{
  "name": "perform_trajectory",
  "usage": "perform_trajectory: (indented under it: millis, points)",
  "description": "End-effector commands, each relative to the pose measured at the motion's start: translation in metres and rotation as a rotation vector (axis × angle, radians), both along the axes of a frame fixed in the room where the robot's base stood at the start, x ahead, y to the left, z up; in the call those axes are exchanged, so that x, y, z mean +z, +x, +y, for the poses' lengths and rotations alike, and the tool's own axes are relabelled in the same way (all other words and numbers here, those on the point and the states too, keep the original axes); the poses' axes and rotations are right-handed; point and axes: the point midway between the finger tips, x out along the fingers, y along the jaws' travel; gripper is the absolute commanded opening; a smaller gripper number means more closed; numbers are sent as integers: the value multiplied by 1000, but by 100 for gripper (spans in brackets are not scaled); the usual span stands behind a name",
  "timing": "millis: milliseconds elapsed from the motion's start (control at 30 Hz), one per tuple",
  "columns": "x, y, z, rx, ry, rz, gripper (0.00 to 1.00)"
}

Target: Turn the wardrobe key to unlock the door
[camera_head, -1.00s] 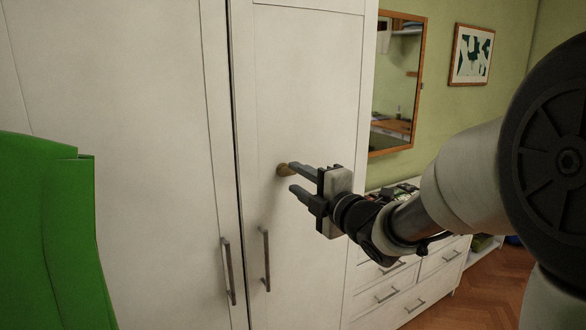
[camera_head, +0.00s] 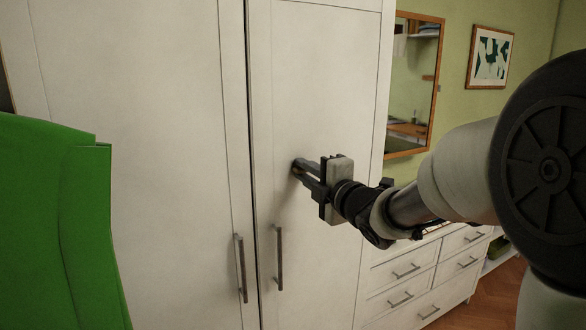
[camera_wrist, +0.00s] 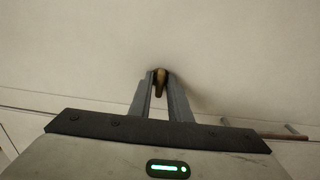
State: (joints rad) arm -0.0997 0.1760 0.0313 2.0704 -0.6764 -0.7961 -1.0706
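The wardrobe (camera_head: 185,150) is white, and its two tall doors look closed. The brass key (camera_wrist: 160,82) shows in the wrist view at the door face, between my fingertips. In the head view the fingers mostly hide it, at mid-height on the right door (camera_head: 318,95). My gripper (camera_head: 304,173) reaches in from the right, and its two grey fingers are close together at the key. In the wrist view my gripper (camera_wrist: 160,80) has a finger on each side of the key, and the tips appear to press on it. How far the key is turned cannot be told.
Two vertical bar handles (camera_head: 279,258) sit below the key, one on each door. A green object (camera_head: 55,220) fills the left foreground. A white chest of drawers (camera_head: 425,275) stands right of the wardrobe, under a wood-framed mirror (camera_head: 412,85).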

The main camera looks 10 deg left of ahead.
Motion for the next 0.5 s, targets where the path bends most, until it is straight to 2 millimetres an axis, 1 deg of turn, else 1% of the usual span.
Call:
perform_trajectory:
  millis: [167, 500]
  points:
    - [-3, 0, 0, 0, -23, -17, 5]
    - [-4, 0, 0, 0, -143, -99, 5]
